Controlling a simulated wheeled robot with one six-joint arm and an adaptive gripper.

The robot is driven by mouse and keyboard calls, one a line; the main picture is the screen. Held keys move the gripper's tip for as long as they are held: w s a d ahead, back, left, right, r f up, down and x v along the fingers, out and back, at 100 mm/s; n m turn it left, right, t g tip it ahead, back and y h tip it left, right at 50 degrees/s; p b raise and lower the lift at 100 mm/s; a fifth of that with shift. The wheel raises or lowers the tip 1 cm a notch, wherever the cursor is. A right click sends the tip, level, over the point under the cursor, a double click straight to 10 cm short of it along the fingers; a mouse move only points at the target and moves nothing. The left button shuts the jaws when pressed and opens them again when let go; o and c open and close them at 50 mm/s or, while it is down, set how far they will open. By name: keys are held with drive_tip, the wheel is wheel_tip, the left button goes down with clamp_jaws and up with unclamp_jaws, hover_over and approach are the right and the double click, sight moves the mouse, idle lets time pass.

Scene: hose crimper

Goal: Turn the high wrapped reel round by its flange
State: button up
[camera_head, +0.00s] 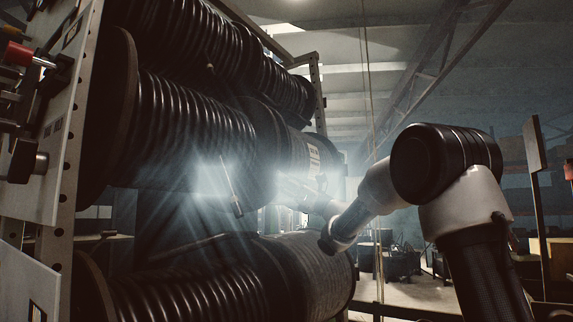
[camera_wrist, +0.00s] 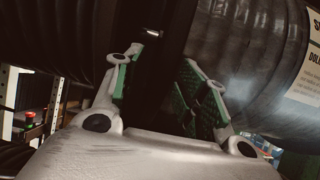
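The high wrapped reel (camera_head: 315,158) is in the middle row of the rack, a dark, film-wrapped drum with a pale label. In the wrist view the same reel (camera_wrist: 245,60) fills the right side, with its white label at the edge. Its dark flange (camera_wrist: 168,40) runs down between the fingers of my gripper (camera_wrist: 160,68). The fingers, with green pads, stand apart on either side of the flange. The inner face of the right pad shows, so the gripper looks open. In the head view, glare and the reels hide most of the gripper.
A corrugated hose reel (camera_head: 185,125) sits left of the wrapped one on the same row. Another wrapped reel (camera_head: 312,268) lies below, and more hose reels (camera_head: 185,35) above. The rack's perforated upright (camera_head: 70,160) stands at left. Open floor (camera_head: 420,292) shows at right.

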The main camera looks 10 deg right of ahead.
drive_tip(key=v, duration=0.6)
drive_tip(key=shift+d, duration=0.15)
idle(0.3)
idle(0.4)
drive_tip(key=w+d+f+m+h, duration=0.35)
drive_tip(key=f+m+h, duration=0.25)
drive_tip(key=f+m, duration=0.3)
drive_tip(key=w+d+f+m+h, duration=0.3)
drive_tip(key=d+f+m+h, duration=0.25)
drive_tip(key=m, duration=0.55)
drive_tip(key=s+d+f+m+g+h, duration=0.45)
drive_tip(key=s+d+f+m, duration=0.2)
drive_tip(key=f+m, duration=0.25)
drive_tip(key=s+d+f+m+g+h, duration=0.1)
drive_tip(key=s+f+m+g, duration=0.3)
drive_tip(key=s, duration=0.5)
drive_tip(key=s+d+f+m+g+h, duration=0.1)
drive_tip(key=s+f+m+g, duration=0.1)
drive_tip(key=s+f+m, duration=0.5)
drive_tip(key=s+a+m+g, duration=0.1)
drive_tip(key=s+a+m, duration=0.1)
drive_tip(key=s, duration=1)
drive_tip(key=s+a+m+g+y, duration=0.1)
drive_tip(key=s+m, duration=0.2)
drive_tip(key=s, duration=0.9)
drive_tip(key=shift+s+a+r, duration=0.35)
drive_tip(key=shift+a+r, duration=0.05)
